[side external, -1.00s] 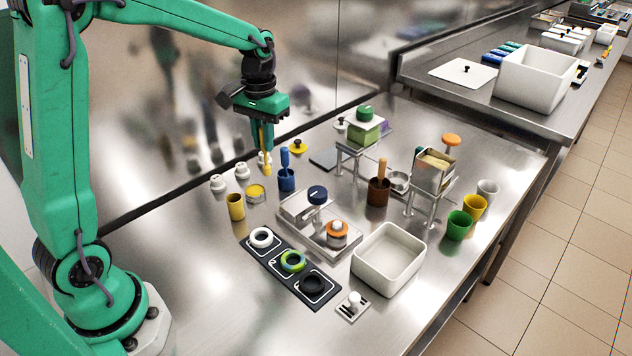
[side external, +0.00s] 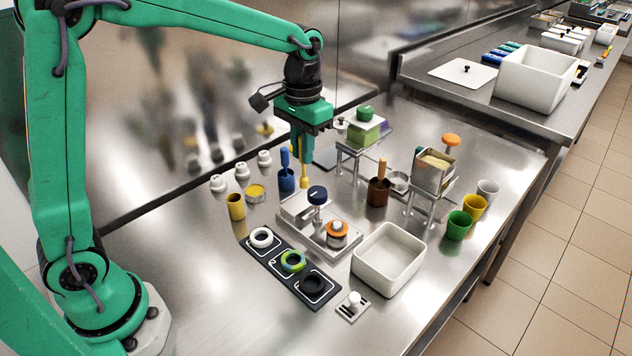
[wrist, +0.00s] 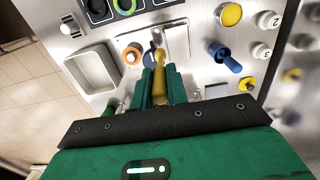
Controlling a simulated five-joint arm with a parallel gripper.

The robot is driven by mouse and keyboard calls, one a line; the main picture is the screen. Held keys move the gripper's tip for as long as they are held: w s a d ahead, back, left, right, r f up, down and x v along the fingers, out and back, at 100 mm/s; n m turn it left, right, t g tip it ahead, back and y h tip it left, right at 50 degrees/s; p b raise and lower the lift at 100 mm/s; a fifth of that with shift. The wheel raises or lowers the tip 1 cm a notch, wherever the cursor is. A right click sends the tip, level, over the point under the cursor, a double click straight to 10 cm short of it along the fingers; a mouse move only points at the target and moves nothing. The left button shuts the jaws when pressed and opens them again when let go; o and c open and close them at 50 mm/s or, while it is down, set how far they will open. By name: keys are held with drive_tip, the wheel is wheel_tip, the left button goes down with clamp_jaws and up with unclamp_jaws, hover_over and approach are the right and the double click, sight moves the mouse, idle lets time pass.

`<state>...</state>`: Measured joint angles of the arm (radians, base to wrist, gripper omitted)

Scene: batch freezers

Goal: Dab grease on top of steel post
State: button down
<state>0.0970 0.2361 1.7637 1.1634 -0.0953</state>
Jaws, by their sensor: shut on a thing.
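My gripper (side external: 304,150) is shut on a yellow dabber (side external: 304,172), which hangs tip down. It also shows between the fingers in the wrist view (wrist: 160,88). The dabber is over the back edge of a steel tray (side external: 290,211), beside a dark blue knob (side external: 317,193). A short steel stem shows under the knob; I cannot tell whether this is the steel post. I cannot make out any grease on the tip. An open yellow pot (side external: 255,191) stands left of the tray; the wrist view shows it too (wrist: 229,15).
An orange-ringed steel piece (side external: 337,235) is on the tray's front part. A blue holder (side external: 286,180) stands behind left and a brown cup (side external: 379,192) to the right. A black mat with rings (side external: 275,259) and a white bin (side external: 388,258) lie in front.

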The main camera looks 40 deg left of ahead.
drive_tip(key=w+d, duration=0.2)
drive_tip(key=d, duration=0.6)
drive_tip(key=shift+r, duration=0.2)
drive_tip(key=shift+f, duration=0.2)
drive_tip(key=shift+f, duration=2.8)
drive_tip(key=shift+f, duration=0.65)
idle(0.3)
drive_tip(key=shift+r, duration=0.1)
wheel_tip(320, 180, up, 7)
idle(1.2)
